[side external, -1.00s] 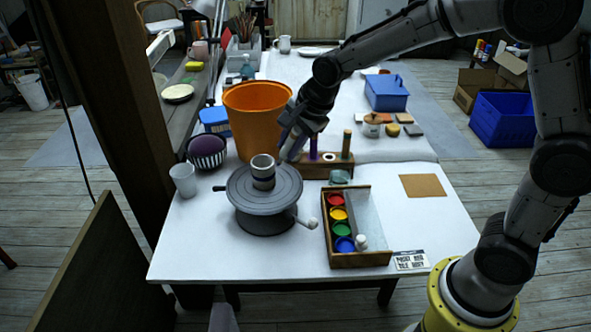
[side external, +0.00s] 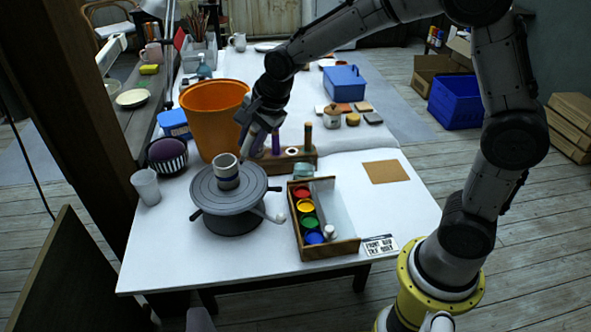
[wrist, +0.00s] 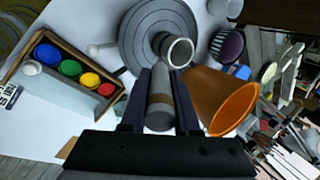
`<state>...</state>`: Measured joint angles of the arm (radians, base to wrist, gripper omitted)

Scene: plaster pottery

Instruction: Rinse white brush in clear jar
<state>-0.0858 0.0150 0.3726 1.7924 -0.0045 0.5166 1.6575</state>
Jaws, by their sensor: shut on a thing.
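My gripper (side external: 252,140) is shut on a thick grey brush with a brown band, seen between the fingers in the wrist view (wrist: 160,95); I take it as the white brush. Its far end points towards the small grey pot (side external: 226,174), beside the pot's rim; I cannot tell if they touch. The pot stands on the grey turntable (side external: 225,213) and also shows in the wrist view (wrist: 180,52). A translucent pale cup (side external: 145,188) stands left of the turntable. A low greenish glass vessel (side external: 303,170) sits behind the paint box. I cannot tell which is the clear jar.
The orange bucket (side external: 212,125) stands close behind the turntable. The paint box (side external: 345,248) with several colours is right of it. A striped bowl (side external: 168,168) is left. The front table edge is clear.

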